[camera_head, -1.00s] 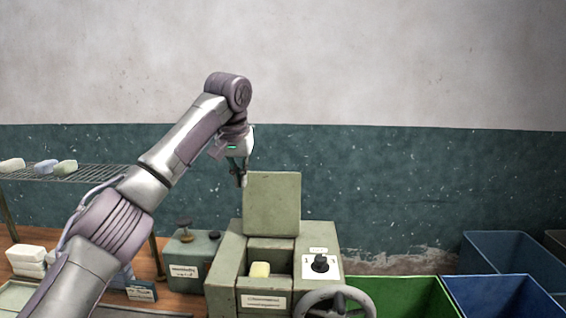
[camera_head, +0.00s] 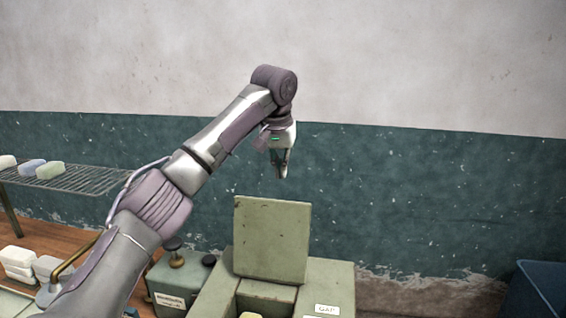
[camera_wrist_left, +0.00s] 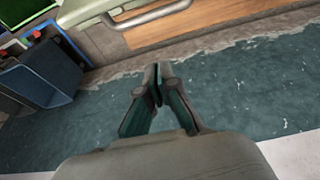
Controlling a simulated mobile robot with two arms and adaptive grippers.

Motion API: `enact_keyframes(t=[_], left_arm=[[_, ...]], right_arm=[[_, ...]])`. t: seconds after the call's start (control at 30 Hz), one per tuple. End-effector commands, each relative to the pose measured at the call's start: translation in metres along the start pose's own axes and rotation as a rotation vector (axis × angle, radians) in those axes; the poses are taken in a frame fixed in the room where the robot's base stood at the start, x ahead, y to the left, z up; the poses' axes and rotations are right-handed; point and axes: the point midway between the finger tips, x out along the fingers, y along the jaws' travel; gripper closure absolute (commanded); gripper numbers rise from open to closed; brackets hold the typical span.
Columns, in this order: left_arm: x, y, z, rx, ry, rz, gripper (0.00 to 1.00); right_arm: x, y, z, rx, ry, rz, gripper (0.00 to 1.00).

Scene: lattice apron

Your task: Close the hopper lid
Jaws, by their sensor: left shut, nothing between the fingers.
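The hopper lid (camera_head: 271,240) is a flat green-grey panel standing raised at the back of the green-grey hopper machine (camera_head: 215,293). A pale yellow block, cut off by the lower edge in the head view, lies in the opening in front of the lid. My left gripper (camera_head: 282,176) is above the lid's top edge, apart from it, with fingers pointing down. Its fingers are shut and empty; in the left wrist view the fingertips (camera_wrist_left: 158,70) meet over the teal wall. My right gripper is not in view.
A wire rack (camera_head: 75,180) with several soap-like bars stands at the left. White bars (camera_head: 18,262) are stacked on the wooden table below. A small green box with knobs (camera_head: 172,280) stands left of the machine. A blue bin (camera_head: 540,290) is at the lower right.

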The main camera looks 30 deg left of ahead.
Motion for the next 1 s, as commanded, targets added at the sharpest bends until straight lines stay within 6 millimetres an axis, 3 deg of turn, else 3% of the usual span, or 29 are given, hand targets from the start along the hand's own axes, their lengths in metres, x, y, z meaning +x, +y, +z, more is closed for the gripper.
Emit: enact_keyframes(t=[0.17, 0.3, 0.53, 1.0], left_arm=[[0.037, -0.001, 0.0, 0.0, -0.006, -0.002, 1.0], [0.067, -0.001, 0.0, 0.0, -0.005, -0.003, 1.0], [0.056, -0.001, 0.024, 0.001, 0.0, -0.001, 1.0], [0.054, 0.0, 0.038, -0.001, -0.001, 0.0, 1.0]], right_arm=[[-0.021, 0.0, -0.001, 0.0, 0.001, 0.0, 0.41], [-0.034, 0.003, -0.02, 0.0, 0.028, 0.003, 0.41], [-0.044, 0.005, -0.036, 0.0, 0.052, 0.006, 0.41], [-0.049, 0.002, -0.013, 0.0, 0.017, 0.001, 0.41]])
